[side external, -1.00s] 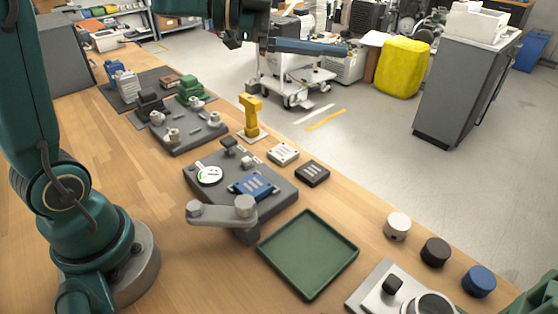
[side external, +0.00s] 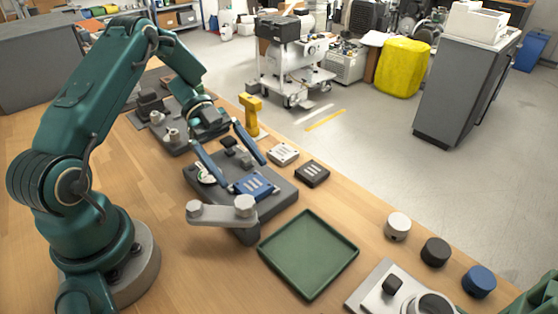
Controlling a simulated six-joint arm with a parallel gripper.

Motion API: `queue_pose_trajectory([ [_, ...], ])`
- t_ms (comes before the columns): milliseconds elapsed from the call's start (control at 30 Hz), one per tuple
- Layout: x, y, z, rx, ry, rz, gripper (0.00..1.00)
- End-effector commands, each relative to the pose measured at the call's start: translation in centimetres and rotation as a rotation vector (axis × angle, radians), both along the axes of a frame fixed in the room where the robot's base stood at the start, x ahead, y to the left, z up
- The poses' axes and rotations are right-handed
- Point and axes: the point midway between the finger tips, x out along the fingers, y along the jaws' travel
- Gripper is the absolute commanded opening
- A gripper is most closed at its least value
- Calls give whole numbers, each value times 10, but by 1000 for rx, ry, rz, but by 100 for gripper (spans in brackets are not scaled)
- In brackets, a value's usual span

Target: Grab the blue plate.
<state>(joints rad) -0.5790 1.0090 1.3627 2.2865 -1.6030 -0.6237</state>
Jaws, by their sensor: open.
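The blue plate (side external: 256,186) is a small slab with pale slots. It lies on a grey fixture block (side external: 281,198) on the wooden bench. My gripper (side external: 246,172) is open, with its two long blue fingers spread. One finger reaches down at the plate's left side and the other ends above its far right side. The fingertips are close to the plate; whether they touch it I cannot tell.
A grey bracket arm (side external: 222,211) stands at the block's front. A green tray (side external: 309,254) is to the right. A white plate (side external: 283,154) and a black plate (side external: 312,173) lie behind. A yellow post (side external: 251,114) stands farther back. Bare wood lies front left.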

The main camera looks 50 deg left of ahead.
Motion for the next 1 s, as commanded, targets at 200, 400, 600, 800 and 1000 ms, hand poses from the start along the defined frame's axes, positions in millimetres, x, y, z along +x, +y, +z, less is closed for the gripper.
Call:
queue_pose_trajectory([
  [200,0,-24,-11,0,0,-3,100],
  [400,0,-29,-14,2,-1,0,100],
  [600,0,-29,-14,2,-1,0,85],
  [800,0,-29,-14,2,-1,0,8],
  [1000,0,-29,-13,1,-1,0,7],
])
